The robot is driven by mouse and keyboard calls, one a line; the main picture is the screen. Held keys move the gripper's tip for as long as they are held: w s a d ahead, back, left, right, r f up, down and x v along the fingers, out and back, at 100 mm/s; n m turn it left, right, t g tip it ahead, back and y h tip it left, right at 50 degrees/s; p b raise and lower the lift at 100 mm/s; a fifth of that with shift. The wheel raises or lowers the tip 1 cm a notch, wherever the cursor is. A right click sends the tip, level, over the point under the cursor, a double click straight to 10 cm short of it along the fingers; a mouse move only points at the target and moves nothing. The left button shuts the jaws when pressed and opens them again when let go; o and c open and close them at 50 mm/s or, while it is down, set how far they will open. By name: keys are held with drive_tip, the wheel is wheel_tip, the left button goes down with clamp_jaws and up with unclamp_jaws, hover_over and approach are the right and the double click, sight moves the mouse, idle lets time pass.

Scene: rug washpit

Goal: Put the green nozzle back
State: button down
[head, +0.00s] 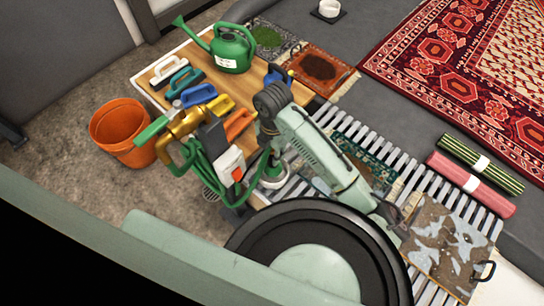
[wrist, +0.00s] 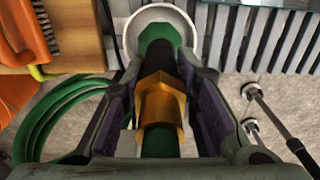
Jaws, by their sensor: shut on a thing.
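The green nozzle (wrist: 158,42) has a brass collar (wrist: 160,105) and a dark section between collar and green end. My gripper (wrist: 160,80) is shut on it, one finger on each side. In the head view, my gripper (head: 268,140) points down beside the slatted rack, and the fingers hide most of the nozzle. A round white holder (wrist: 133,30) lies behind the nozzle's green end; it also shows below my gripper in the head view (head: 272,184). I cannot tell whether the nozzle's end is inside it or above it.
A green hose (head: 195,172) hangs in loops left of my gripper, below a brass tap (head: 183,124). A wooden table (head: 252,92) holds brushes and a green watering can (head: 232,48). An orange bucket (head: 122,130) stands left. Rolled rugs (head: 470,185) lie right.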

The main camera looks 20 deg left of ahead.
drive_tip(key=shift+f, duration=1.9)
drive_tip(key=c, duration=1.3)
unclamp_jaws()
wheel_tip(320, 180, up, 12)
drive_tip(key=shift+r+p, duration=0.2)
drive_tip(key=shift+p, duration=0.45)
drive_tip(key=shift+a, duration=0.15)
